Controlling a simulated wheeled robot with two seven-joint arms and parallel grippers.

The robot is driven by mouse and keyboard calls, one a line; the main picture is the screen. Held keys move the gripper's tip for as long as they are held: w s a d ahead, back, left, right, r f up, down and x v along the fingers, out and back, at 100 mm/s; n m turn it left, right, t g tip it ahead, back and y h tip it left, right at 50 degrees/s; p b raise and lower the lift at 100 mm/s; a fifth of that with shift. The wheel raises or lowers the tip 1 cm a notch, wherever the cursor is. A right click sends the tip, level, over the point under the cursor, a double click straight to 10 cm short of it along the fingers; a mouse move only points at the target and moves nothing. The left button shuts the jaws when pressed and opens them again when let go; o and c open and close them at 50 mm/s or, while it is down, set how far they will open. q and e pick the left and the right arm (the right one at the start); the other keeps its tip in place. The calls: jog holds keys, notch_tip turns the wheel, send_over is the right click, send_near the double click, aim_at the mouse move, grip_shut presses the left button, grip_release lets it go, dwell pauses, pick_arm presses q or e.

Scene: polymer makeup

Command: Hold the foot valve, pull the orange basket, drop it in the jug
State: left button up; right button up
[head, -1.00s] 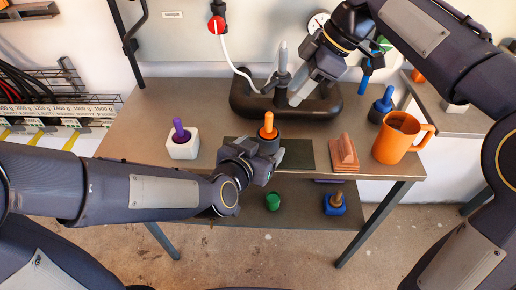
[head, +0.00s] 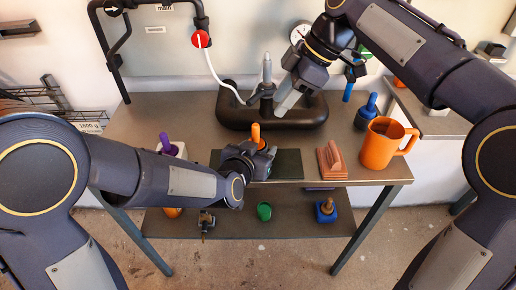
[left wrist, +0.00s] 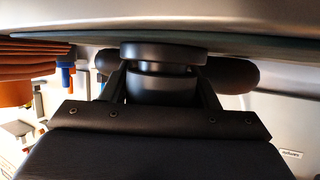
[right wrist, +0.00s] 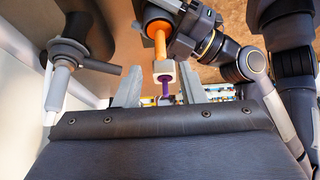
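The dark foot valve (head: 257,146) stands upright on the dark mat, with the orange basket (head: 256,132) sticking up from its top. My left gripper (head: 262,158) is shut around the valve's body; the left wrist view shows the dark round body (left wrist: 165,82) between its fingers. My right gripper (head: 290,96) is open and empty, above the black ring-shaped base behind the mat. In the right wrist view the orange basket (right wrist: 157,38) lies beyond the open fingers (right wrist: 160,90), apart from them. The orange jug (head: 384,142) stands upright at the table's right end.
A reddish ridged block (head: 331,160) lies between mat and jug. A blue-handled dark pot (head: 367,112) stands behind the jug. A purple-handled white block (head: 172,147) is at the left. The black base (head: 235,112) carries a grey upright post near my right gripper. A lower shelf holds small items.

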aim_at(256, 124)
pick_arm(q)
jog(key=c, duration=0.7)
pick_arm(e)
jog(key=shift+o, duration=0.3)
pick_arm(q)
jog(key=shift+o, duration=0.2)
pick_arm(e)
jog(key=shift+o, duration=0.3)
jog(key=a+n+h, duration=0.1)
jog(key=n, duration=0.1)
jog(key=a+r+n+h, duration=0.1)
jog(key=a+n+h, duration=0.2)
jog(key=a+n, duration=0.1)
jog(key=n, duration=0.1)
jog(key=shift+r+h, duration=0.25)
jog(key=shift+h, duration=0.05)
jog(key=shift+a+r+n+h, duration=0.25)
jog(key=shift+a+n+h, duration=0.3)
jog(key=shift+n, duration=0.35)
notch_tip(256, 124, down, 12)
jog(key=shift+d+r, duration=0.1)
jog(key=shift+d, duration=0.05)
jog(key=shift+c, duration=0.3)
grip_shut()
